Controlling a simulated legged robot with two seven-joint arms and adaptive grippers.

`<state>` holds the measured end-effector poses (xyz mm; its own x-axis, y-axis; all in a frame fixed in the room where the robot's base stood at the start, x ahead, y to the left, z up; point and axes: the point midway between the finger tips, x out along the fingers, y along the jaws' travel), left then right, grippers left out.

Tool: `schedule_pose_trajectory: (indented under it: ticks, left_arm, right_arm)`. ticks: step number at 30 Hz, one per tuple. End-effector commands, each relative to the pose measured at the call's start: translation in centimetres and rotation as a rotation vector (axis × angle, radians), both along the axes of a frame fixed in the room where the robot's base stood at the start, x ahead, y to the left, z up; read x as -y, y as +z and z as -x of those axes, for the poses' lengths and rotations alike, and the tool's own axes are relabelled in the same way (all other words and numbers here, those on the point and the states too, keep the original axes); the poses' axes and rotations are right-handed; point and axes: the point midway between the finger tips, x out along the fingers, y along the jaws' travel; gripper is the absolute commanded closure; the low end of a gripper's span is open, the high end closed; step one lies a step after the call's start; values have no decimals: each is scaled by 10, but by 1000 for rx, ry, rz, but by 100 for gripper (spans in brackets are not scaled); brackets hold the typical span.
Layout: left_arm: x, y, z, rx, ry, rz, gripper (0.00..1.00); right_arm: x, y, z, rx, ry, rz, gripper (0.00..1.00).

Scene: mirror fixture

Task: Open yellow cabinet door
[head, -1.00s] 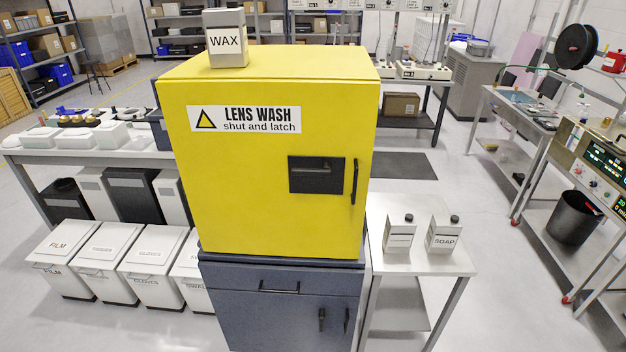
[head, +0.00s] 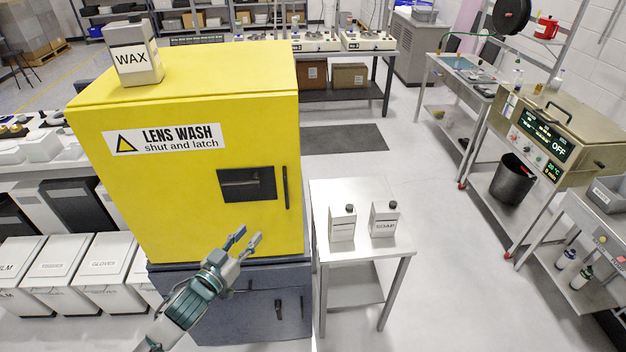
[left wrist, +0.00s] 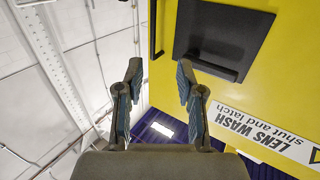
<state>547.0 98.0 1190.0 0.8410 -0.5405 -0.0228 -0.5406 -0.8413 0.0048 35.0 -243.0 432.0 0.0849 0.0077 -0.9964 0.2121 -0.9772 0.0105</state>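The yellow cabinet (head: 195,180) stands in the left half of the head view with its door shut. Its front bears a dark recessed latch panel (head: 247,184) and a vertical black handle (head: 285,188) near the right edge. My left gripper (head: 246,238) is open and empty, below the latch panel and in front of the door's lower part. In the left wrist view the open left gripper (left wrist: 160,85) shows two spread fingers, with the latch panel (left wrist: 222,35) beyond them and the handle at the top. My right gripper is not in view.
A WAX container (head: 133,55) stands on the cabinet top. A blue-grey base cabinet (head: 235,300) supports it. A small metal table (head: 365,250) with two containers, one a SOAP container (head: 384,220), stands close on the right.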

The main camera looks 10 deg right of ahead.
Motion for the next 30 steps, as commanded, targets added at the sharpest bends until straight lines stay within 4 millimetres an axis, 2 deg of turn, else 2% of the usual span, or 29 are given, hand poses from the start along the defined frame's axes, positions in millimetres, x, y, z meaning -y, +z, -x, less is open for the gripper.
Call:
schedule_pose_trajectory:
  ticks: [1,2,7,21,25,30]
  left_arm:
    - [2,11,3,13,-12,3,63]
    - [4,14,4,17,-16,4,63]
    - [15,16,-10,18,-20,9,63]
    - [79,16,-101,20,-19,3,63]
    - [91,15,-120,18,-19,3,63]
    - [100,14,-135,18,-19,4,63]
  right_arm:
    - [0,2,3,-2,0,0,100]
    - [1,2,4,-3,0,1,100]
    - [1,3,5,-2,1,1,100]
    - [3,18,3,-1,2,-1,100]
    - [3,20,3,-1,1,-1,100]
    - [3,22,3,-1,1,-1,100]
